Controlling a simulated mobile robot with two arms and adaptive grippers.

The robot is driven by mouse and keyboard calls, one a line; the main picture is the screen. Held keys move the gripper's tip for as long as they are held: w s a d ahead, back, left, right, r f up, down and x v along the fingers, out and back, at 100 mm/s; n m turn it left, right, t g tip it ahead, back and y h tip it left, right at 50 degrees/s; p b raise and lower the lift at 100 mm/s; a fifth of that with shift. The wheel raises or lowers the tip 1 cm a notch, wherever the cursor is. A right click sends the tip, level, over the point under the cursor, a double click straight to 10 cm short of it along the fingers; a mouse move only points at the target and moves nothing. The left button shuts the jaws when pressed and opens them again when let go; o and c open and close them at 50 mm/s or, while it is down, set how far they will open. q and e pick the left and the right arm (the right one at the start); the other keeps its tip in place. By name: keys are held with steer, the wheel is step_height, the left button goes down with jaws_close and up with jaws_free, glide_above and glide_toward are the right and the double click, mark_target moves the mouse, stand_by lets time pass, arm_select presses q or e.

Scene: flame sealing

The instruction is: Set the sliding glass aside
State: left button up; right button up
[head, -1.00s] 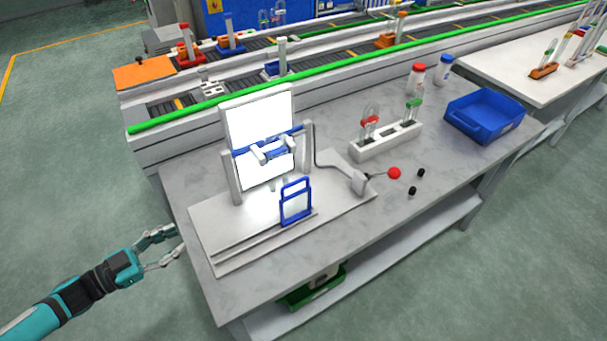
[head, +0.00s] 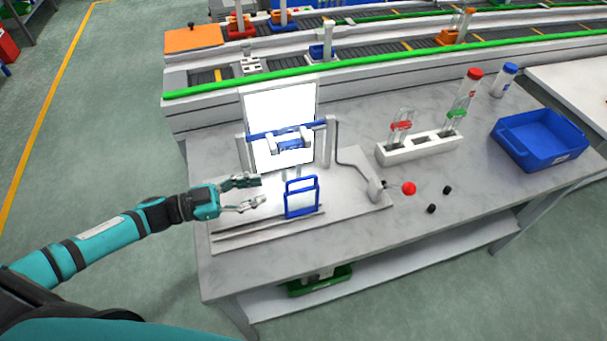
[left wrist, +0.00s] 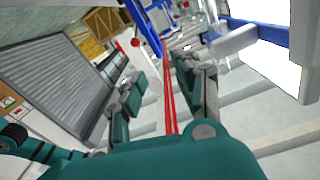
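The sliding glass (head: 301,203) is a pale pane in a blue frame with a blue handle loop on top. It stands upright at the front rail (head: 240,237) of the white fixture. My left gripper (head: 261,190) is open and empty just left of the glass, its fingers pointing right toward it, with a small gap. In the left wrist view the open fingers (left wrist: 160,75) have nothing between them, and a blue frame (left wrist: 145,25) shows beyond them. My right gripper is not in view.
A bright white panel (head: 262,100) with a blue clamp bar (head: 262,134) stands behind the glass. A red-knobbed lever (head: 408,188), a white tube rack (head: 420,150) and a blue bin (head: 540,135) are to the right. The table's left front corner (head: 222,282) is bare.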

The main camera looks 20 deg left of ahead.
mark_target(298, 179)
arm_select(q)
steer(key=p+x, duration=0.2)
steer(key=x, duration=0.8)
steer(key=shift+w+d+r, duration=0.1)
steer(key=shift+w+d, duration=0.1)
steer(key=shift+w+d+p, duration=0.3)
steer(key=shift+w+d, duration=0.05)
steer(key=shift+d, duration=0.2)
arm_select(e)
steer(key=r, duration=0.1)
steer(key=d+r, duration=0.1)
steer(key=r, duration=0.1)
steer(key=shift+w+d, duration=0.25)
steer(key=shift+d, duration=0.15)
arm_select(q)
steer(key=shift+c, duration=0.4)
jaws_close()
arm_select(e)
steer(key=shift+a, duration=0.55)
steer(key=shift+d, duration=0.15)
